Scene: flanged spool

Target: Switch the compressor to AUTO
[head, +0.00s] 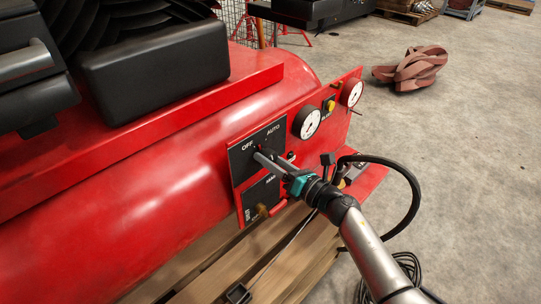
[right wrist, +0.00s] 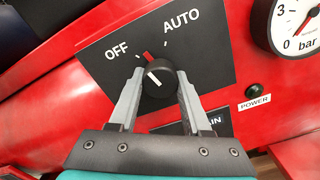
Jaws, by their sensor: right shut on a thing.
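The black selector knob (right wrist: 161,86) sits on a dark panel (right wrist: 215,50) lettered OFF and AUTO. The white line on its face slants up and left, toward the OFF side. A red mark shows just above the knob, between the two words. My right gripper (right wrist: 160,80) has one finger on each side of the knob and is shut on it. In the head view my right gripper (head: 264,158) reaches the panel (head: 242,158) from the lower right and mostly hides the knob. My left gripper is out of view.
The panel is on the red compressor (head: 140,160). Two gauges (head: 307,122) (head: 351,92) and a yellow button (head: 330,105) stand to the right. A lower panel (head: 262,195) has a brass-coloured fitting. A black hose (head: 415,190) loops beside my right arm. Open floor lies at right.

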